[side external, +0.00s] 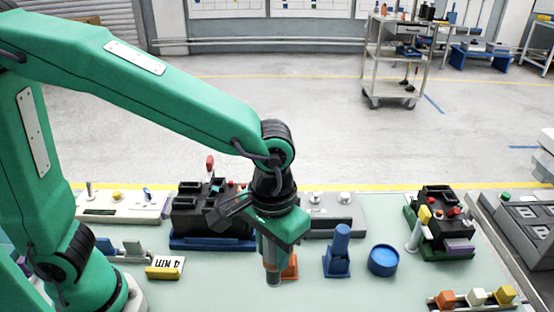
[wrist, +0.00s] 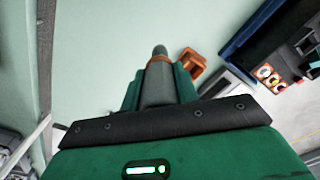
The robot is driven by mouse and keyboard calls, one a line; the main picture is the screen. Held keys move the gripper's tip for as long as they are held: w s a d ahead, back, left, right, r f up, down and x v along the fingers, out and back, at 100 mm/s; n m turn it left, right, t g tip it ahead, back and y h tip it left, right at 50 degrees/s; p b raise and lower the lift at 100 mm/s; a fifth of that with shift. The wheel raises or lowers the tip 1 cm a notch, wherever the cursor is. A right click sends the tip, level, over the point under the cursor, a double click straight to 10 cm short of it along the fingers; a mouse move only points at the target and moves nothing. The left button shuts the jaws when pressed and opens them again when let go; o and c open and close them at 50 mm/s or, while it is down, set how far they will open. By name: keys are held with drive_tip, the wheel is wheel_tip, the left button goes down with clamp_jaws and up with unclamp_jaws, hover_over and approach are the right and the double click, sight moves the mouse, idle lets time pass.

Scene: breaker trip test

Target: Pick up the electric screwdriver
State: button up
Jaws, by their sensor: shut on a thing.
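The electric screwdriver appears to be the grey cylindrical tool (side external: 273,278) held upright under my gripper (side external: 274,248) in the side view. My gripper is shut on it. Its lower end shows below the jaws; its upper part is hidden by them. In the wrist view the grey tool (wrist: 158,84) lies between the green jaws of my gripper (wrist: 158,92), its narrow end pointing away. An orange holder (side external: 291,266) stands right beside the tool; it also shows in the wrist view (wrist: 192,69). I cannot tell whether the tool touches the holder or the table.
A blue stand (side external: 337,260) and a round blue container (side external: 383,260) are to the right. A black breaker unit on a blue base (side external: 213,242) is behind left, another (side external: 440,220) far right. A yellow-and-white label block (side external: 165,268) is left. The table front is fairly clear.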

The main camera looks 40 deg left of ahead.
drive_tip(key=shift+s+d+r, duration=0.25)
drive_tip(key=shift+s, duration=0.1)
idle(0.5)
drive_tip(key=shift+w+a+r, duration=0.15)
drive_tip(key=shift+w+a, duration=0.15)
drive_tip(key=shift+w, duration=0.15)
drive_tip(key=w+a+r+n, duration=0.3)
drive_tip(key=w+a, duration=0.3)
drive_tip(key=a, duration=0.6)
drive_tip(key=w+a+r+n, duration=0.3)
drive_tip(key=w+a, duration=0.4)
drive_tip(key=a, duration=0.5)
drive_tip(key=shift+w+a+r, duration=0.15)
drive_tip(key=shift+a+r, duration=0.05)
drive_tip(key=shift+r, duration=0.4)
drive_tip(key=shift+f, duration=0.25)
